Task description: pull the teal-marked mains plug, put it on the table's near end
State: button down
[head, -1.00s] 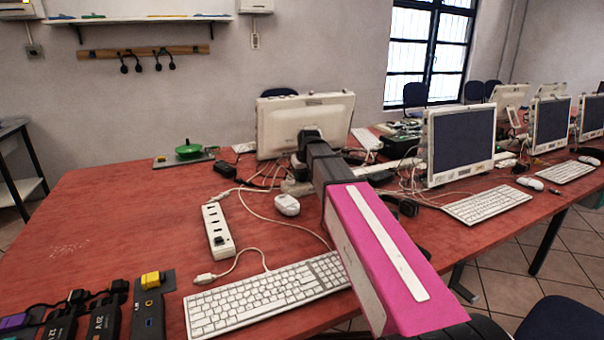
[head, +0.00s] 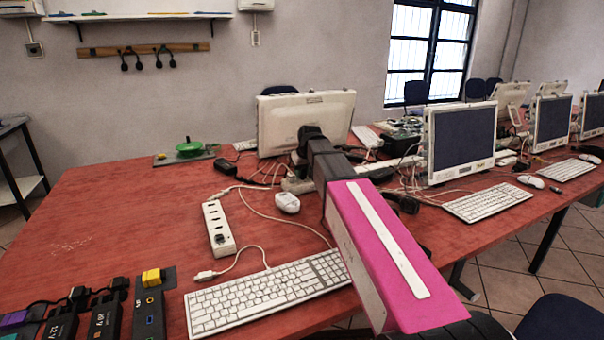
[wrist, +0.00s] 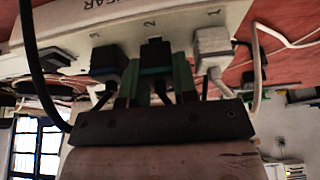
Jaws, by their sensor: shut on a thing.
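In the wrist view a dark plug (wrist: 156,52) with a dim teal band near its base sits at the outlet numbered 2 of a white power strip (wrist: 185,18). My gripper (wrist: 158,80) has its green fingers on both sides of this plug and is shut on it. The plug still appears seated in the strip. A black plug (wrist: 104,60) is at outlet 3 and a white plug (wrist: 212,50) at outlet 1.
A monitor (head: 303,120) stands just behind the arm. Cables, a white mouse (head: 287,202), another power strip (head: 218,228) and a keyboard (head: 265,293) lie nearby. Black adapters (head: 105,318) line the near left edge. The red table (head: 110,215) is clear at left centre.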

jog(key=shift+r, duration=1.2)
jog(key=c, duration=1.7)
grip_release()
jog(key=shift+c, duration=0.2)
grip_shut()
jog(key=shift+s, duration=0.1)
